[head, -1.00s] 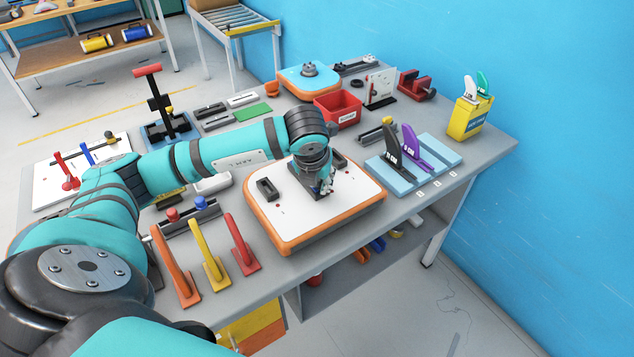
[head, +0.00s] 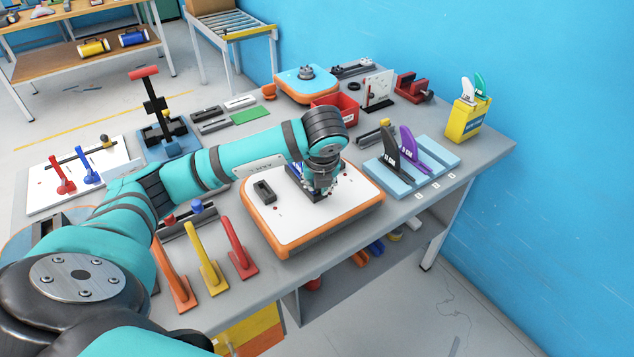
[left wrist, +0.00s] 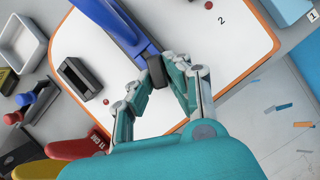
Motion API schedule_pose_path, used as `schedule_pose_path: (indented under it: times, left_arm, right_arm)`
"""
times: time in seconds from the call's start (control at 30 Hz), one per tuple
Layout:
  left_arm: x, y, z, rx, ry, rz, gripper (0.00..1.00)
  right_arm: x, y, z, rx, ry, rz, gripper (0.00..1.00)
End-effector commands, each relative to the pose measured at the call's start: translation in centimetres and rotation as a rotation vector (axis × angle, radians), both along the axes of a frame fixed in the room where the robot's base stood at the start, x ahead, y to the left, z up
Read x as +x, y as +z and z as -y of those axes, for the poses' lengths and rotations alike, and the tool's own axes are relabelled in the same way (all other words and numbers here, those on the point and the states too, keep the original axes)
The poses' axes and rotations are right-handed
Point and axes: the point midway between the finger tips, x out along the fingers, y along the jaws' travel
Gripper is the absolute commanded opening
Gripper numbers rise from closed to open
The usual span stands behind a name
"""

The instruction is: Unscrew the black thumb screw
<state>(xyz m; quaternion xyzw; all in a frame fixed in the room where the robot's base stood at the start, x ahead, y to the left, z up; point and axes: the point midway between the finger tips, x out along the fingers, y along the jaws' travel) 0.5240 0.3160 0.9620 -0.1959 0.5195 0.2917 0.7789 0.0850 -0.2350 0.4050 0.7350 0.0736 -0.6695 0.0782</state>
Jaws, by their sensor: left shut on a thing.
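My left gripper (head: 322,184) reaches down over the white board with an orange rim (head: 284,250). In the left wrist view, its fingertips (left wrist: 161,72) close at the near end of a black box (left wrist: 157,77), where a blue fin (left wrist: 112,22) stands. The black thumb screw cannot be made out separately; the fingers hide the spot where they grip. A second black box (head: 264,191), with a slot, lies on the board to the left and also shows in the left wrist view (left wrist: 76,80). My right gripper is out of view.
A light-blue rack (head: 433,148) with black and purple fins stands to the right. A red bin (head: 347,106) is behind my wrist. The board's front part is clear.

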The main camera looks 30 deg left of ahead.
Motion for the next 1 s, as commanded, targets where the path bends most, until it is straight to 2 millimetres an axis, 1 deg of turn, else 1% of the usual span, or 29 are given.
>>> schedule_pose_path:
  times: [0.1, 0.2, 0.5, 0.57, 0.63, 0.67, 0.83, 0.87, 1.0]
  left_arm:
    - [0.20, -0.18, 0.30, -0.002, 0.154, -0.002, 0.00]
    - [0.20, -0.13, 0.25, -0.001, 0.233, -0.002, 0.00]
    - [0.24, -0.16, 0.29, -0.001, 0.265, -0.002, 0.00]
    - [0.37, -0.18, 0.39, -0.002, 0.335, -0.003, 0.00]
    - [0.49, -0.18, 0.51, -0.002, 0.453, -0.005, 0.00]
    - [0.41, -0.09, 0.36, 0.000, 0.462, -0.005, 0.15]
    - [0.36, -0.14, 0.28, 0.001, 0.453, -0.003, 0.37]
    - [0.37, -0.12, 0.28, 0.001, 0.453, -0.003, 0.41]
    - [0.39, -0.08, 0.27, 0.000, 0.451, -0.002, 0.41]
  right_arm:
    - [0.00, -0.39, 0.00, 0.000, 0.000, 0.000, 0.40]
    - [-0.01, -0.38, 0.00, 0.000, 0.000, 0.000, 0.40]
    - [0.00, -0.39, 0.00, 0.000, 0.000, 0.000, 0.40]
    - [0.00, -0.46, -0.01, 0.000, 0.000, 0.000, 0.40]
    - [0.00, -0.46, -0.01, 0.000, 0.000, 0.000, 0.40]
    - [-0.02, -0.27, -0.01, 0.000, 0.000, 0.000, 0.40]
    - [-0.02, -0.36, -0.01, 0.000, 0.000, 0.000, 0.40]
    - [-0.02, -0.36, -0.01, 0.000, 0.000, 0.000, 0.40]
    - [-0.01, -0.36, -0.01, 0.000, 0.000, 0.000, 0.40]
